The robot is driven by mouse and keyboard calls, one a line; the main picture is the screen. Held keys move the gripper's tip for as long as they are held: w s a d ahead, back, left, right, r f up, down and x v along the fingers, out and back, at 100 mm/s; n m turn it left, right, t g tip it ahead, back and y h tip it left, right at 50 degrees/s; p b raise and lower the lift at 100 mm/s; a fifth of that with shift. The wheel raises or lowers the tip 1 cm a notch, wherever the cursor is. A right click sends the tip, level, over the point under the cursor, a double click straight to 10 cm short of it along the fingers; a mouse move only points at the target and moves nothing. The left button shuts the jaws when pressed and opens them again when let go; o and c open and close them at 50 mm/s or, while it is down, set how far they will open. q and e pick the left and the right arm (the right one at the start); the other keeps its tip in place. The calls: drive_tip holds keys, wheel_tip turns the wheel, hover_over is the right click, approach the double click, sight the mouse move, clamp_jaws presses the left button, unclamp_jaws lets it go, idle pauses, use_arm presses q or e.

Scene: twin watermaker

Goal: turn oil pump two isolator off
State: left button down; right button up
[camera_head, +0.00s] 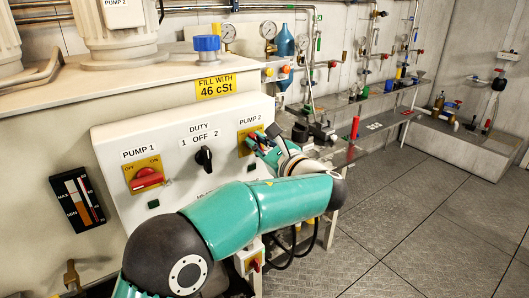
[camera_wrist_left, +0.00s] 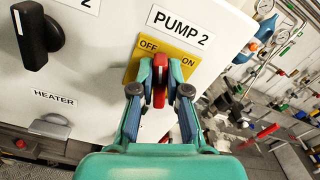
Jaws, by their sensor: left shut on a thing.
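The pump two isolator is a red handle (camera_wrist_left: 160,80) on a yellow plate (camera_wrist_left: 183,52) marked OFF and ON, under the PUMP 2 label (camera_wrist_left: 180,24). In the left wrist view my left gripper (camera_wrist_left: 160,88) is shut on the red handle, with a finger on each side. The handle stands upright in that view. In the head view my left gripper (camera_head: 260,141) is at the yellow plate (camera_head: 246,142) and hides the handle. My right gripper is not in view.
On the same white panel are the PUMP 1 isolator (camera_head: 147,179) and the black DUTY selector (camera_head: 204,158). A shelf (camera_head: 350,147) with several fittings stands right of the panel. The floor at the right (camera_head: 430,220) is clear.

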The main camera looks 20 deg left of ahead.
use_arm(q)
drive_tip(key=n+b, duration=0.2)
drive_tip(key=f+n+b, duration=0.1)
drive_tip(key=n+b, duration=0.2)
drive_tip(key=a+n+b, duration=0.1)
drive_tip(key=n+b, duration=0.1)
drive_tip(key=n, duration=0.1)
drive_tip(key=shift+s+f+b, duration=0.15)
drive_tip(key=shift+s+b, duration=0.25)
drive_tip(key=n+b, duration=0.2)
drive_tip(key=n, duration=0.1)
drive_tip(key=shift+f, duration=0.15)
drive_tip(key=shift+f+n+b, duration=0.1)
drive_tip(key=shift+n+b, duration=0.95)
drive_tip(key=shift+n, duration=0.35)
drive_tip(key=c, duration=1.2)
unclamp_jaws()
drive_tip(key=shift+a, duration=0.15)
drive_tip(key=shift+o, duration=0.2)
drive_tip(key=shift+d, duration=0.25)
